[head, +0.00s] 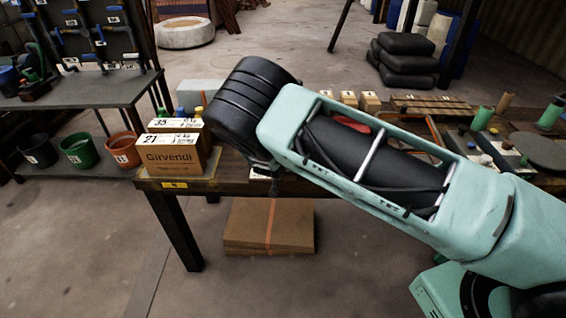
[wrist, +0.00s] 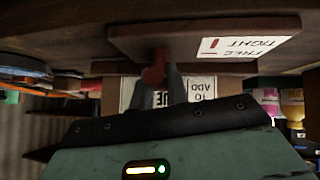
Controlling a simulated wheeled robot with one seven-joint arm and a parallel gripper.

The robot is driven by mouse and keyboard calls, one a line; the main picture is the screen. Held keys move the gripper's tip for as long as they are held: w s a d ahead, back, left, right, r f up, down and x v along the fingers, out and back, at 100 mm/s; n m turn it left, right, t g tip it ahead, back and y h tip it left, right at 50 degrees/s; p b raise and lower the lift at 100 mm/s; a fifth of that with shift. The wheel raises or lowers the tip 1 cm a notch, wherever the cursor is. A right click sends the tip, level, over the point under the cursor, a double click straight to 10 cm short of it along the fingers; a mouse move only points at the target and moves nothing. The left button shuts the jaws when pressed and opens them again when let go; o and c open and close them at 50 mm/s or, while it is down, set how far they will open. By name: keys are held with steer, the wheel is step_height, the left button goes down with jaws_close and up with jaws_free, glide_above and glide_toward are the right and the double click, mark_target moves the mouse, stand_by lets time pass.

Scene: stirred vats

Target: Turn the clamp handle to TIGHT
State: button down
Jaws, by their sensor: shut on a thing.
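The clamp handle (wrist: 153,74) is a small red piece in the wrist view, hanging at the edge of a brown wooden board. My gripper (wrist: 170,80) is shut on it, with the grey fingers beside the red part. A white label (wrist: 243,47) on the board reads TIGHT and FREE upside down, with a red mark beside TIGHT. The handle's full length and exact angle are hard to tell, as the fingers and dark wrist edge cover part of it. In the head view my arm hides the gripper and clamp.
A Girvendi carton (head: 170,157) stands on the left end of the wooden table (head: 160,184). A brown stack (head: 268,225) lies on the floor underneath. Coloured pots (head: 78,151) sit on a shelf at left. Green and tan cylinders (head: 482,118) stand on the right of the table.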

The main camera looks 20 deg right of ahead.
steer(key=shift+f, duration=0.1)
stand_by(0.3)
steer(key=c, duration=1.6)
jaws_free()
steer(key=shift+c, duration=0.2)
steer(key=p+v, duration=0.1)
steer(key=v, duration=1.6)
steer(key=shift+a, duration=0.15)
steer(key=shift+s, duration=0.15)
